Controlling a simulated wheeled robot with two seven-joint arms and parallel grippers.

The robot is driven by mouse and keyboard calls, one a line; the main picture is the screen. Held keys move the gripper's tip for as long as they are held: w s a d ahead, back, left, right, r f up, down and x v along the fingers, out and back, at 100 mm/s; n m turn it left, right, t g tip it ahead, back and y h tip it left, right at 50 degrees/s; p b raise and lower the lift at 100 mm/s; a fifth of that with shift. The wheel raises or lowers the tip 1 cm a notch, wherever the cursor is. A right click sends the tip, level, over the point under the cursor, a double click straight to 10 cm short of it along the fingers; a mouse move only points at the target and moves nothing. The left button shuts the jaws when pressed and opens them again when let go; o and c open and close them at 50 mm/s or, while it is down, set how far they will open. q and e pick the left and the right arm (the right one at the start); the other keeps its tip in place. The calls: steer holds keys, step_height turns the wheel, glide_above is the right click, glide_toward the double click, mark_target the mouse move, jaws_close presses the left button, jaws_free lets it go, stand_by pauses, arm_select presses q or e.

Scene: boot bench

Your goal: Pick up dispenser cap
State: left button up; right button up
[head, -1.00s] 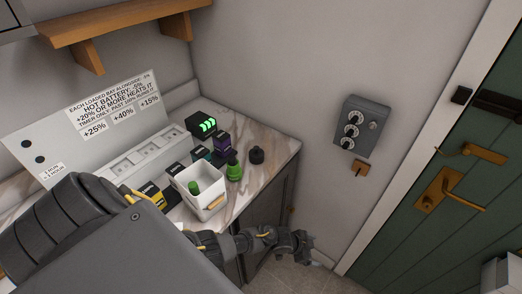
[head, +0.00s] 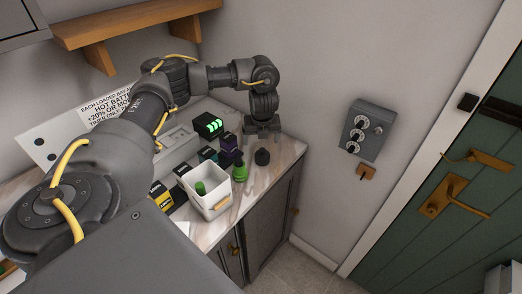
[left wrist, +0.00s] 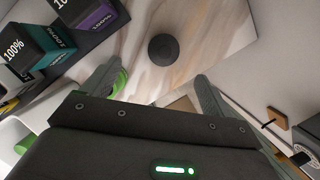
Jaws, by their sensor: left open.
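The dispenser cap appears to be the small black round piece (head: 262,157) on the marble counter near its right corner. It also shows in the left wrist view (left wrist: 163,50), lying beyond my fingertips with bare counter around it. My left gripper (head: 263,139) points down above the counter, just behind and above the cap. In the left wrist view my left gripper (left wrist: 158,74) is open, its fingers spread wide with nothing between them. My right gripper is not in view.
A white bin (head: 210,204) with a green item inside is further left. Dark battery boxes (head: 228,143) and a charger with green lights (head: 209,126) stand behind. The counter's edge is close on the right.

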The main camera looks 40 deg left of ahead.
mark_target(262, 150)
arm_select(q)
steer(key=shift+b+x, duration=0.95)
steer(key=shift+x, duration=2.15)
steer(key=x, duration=0.5)
steer(key=shift+w+d+p, duration=0.2)
steer(key=shift+d+p, duration=0.1)
steer(key=shift+d, duration=0.1)
steer(key=shift+r, duration=0.1)
steer(key=shift+c, duration=0.5)
steer(key=c, duration=0.9)
